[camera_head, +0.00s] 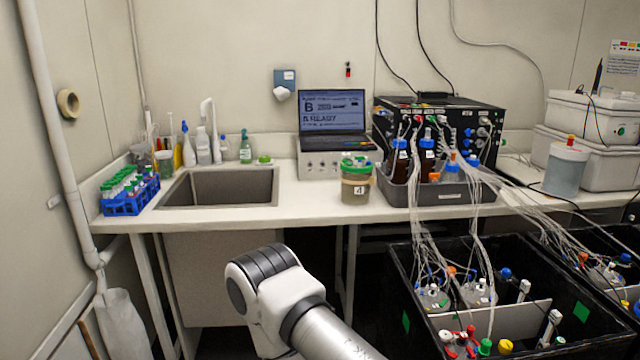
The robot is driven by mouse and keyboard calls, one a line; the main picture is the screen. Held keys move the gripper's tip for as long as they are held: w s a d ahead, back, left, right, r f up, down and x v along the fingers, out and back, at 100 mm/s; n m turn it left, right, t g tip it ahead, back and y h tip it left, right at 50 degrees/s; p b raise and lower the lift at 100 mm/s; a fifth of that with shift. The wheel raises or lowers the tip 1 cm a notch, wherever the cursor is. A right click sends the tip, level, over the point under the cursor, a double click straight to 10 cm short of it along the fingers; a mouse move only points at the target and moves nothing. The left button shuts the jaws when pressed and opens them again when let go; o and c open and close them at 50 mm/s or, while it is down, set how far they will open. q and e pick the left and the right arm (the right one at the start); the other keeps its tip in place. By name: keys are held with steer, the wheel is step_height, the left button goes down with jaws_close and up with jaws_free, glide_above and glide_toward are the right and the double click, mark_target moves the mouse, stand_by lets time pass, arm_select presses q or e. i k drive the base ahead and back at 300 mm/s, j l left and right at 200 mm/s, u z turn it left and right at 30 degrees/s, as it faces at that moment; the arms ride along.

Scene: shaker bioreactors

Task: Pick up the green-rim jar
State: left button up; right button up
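The green-rim jar (356,192) stands upright on the white counter, near its front edge, between the laptop and the dark tray of bottles. It has a green rim and lid, brownish contents, a tan band and a white label reading 4. One of my arms, with white and grey links, reaches up from the bottom middle, below the counter and well apart from the jar. Neither of my grippers shows in the view.
A sink (222,187) and a blue tube rack (128,197) are left of the jar. A laptop (332,112) stands behind it. A dark bottle tray (455,190) with many thin tubes is close on its right. A black bin (545,262) of vessels is at lower right.

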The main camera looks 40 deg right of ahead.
mark_target(357, 180)
steer(key=i+z, duration=0.25)
steer(key=z, duration=0.15)
steer(key=i+j+z, duration=0.1)
steer(key=i+z, duration=0.15)
steer(key=z, duration=0.15)
steer(key=i+j+z, duration=0.15)
steer(key=z, duration=0.25)
steer(key=i+j+z, duration=0.25)
steer(key=z, duration=0.15)
steer(key=i+j+z, duration=0.25)
steer(key=z, duration=0.2)
